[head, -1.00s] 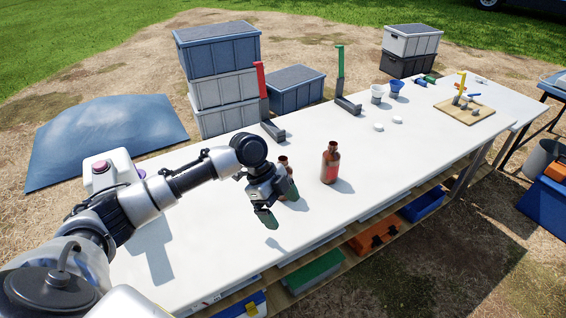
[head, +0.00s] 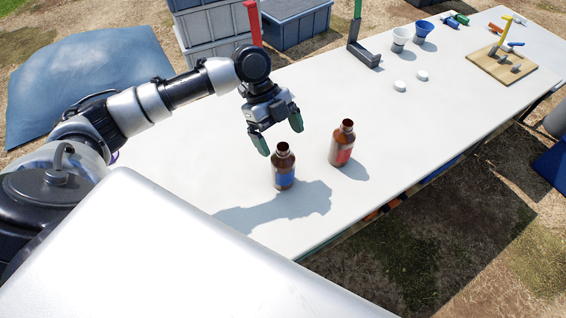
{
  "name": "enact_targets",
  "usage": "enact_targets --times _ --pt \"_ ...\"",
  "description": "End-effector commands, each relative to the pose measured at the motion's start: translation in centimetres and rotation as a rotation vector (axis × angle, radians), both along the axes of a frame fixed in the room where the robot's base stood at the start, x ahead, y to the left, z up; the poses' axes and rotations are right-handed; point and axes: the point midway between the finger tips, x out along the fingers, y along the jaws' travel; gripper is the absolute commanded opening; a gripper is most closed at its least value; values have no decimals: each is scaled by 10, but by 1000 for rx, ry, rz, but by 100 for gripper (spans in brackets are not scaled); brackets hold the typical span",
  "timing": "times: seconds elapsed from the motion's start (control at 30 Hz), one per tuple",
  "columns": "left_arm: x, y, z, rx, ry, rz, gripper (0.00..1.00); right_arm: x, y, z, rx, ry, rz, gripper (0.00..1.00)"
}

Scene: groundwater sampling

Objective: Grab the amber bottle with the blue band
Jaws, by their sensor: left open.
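The amber bottle with the blue band (head: 284,178) stands upright and uncapped on the white table (head: 190,165). A second amber bottle with a red band (head: 342,146) stands upright to its right and a little farther back. My left gripper (head: 280,139) is open and empty, with its green-padded fingers spread apart. In the picture its fingertips are just above and behind the neck of the blue-banded bottle, and no contact shows. My right gripper is not in view.
Two white caps (head: 400,86) lie beyond the bottles. A red-post stand (head: 253,22), a green-post stand (head: 357,42), white and blue funnels (head: 424,30) and a wooden board (head: 501,64) are farther back. The table's front edge is right of the bottles.

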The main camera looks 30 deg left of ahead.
Motion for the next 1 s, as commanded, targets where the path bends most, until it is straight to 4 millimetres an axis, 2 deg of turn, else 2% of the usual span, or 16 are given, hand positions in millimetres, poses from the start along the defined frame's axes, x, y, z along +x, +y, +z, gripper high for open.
enact_targets --times 0.17,0.5,0.8,1.0 --pt "-3 -6 -12 0 1 0 92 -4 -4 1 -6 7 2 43" --pt "-14 -22 -52 -1 0 0 92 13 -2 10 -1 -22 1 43" --pt "-15 -23 -57 2 -1 0 92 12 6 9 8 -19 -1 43" --pt "-15 -23 -57 2 -1 0 61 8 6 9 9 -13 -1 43"
